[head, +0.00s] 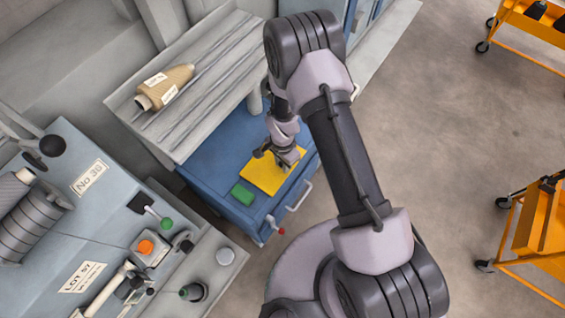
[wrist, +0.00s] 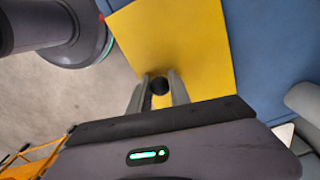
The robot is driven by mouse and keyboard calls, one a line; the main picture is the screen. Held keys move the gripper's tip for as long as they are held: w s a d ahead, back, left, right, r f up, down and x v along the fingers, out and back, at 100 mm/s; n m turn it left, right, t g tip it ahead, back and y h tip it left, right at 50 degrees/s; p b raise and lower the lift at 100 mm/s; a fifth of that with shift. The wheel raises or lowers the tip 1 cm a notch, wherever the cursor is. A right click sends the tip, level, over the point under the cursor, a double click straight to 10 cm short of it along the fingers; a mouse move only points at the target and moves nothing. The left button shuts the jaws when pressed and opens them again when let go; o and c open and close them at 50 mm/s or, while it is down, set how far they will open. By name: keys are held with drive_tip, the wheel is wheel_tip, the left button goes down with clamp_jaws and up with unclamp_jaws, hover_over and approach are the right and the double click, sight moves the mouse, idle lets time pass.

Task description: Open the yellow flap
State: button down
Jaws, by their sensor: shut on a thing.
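The yellow flap (head: 259,179) is a flat panel on the blue cabinet (head: 215,150) in the middle of the head view. It appears to lie level with the cabinet top. In the wrist view the flap (wrist: 180,40) fills the upper middle, with a dark round knob (wrist: 160,86) at its near edge. My gripper (wrist: 161,82) has one finger on each side of the knob and is shut on it. In the head view my gripper (head: 288,160) is over the flap's right end, and the knob is hidden there.
A light bar handle (head: 299,196) and a red knob (head: 281,231) are at the cabinet front. Orange carts (head: 540,230) stand right, beyond open floor.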

sight(268, 159)
drive_tip(key=shift+w+a+r, duration=0.15)
drive_tip(key=shift+r, duration=0.35)
drive_tip(key=shift+w+a+r, duration=0.1)
drive_tip(key=shift+a+r, duration=0.05)
drive_tip(key=shift+r, duration=0.3)
drive_tip(key=r, duration=0.1)
drive_tip(key=w+a+r, duration=0.1)
drive_tip(key=a+r, duration=0.1)
drive_tip(key=shift+w+r, duration=0.25)
drive_tip(key=shift+w, duration=0.1)
drive_tip(key=shift+w+a+r, duration=0.65)
drive_tip(key=shift+a+r, duration=0.3)
drive_tip(key=shift+f, duration=0.1)
drive_tip(key=c, duration=1.3)
unclamp_jaws()
drive_tip(key=shift+o, duration=0.5)
drive_tip(key=shift+w+a+f, duration=0.15)
drive_tip(key=shift+a+f, duration=0.05)
drive_tip(key=shift+a, duration=0.15)
drive_tip(key=shift+d+r, duration=0.1)
drive_tip(key=shift+r, duration=0.1)
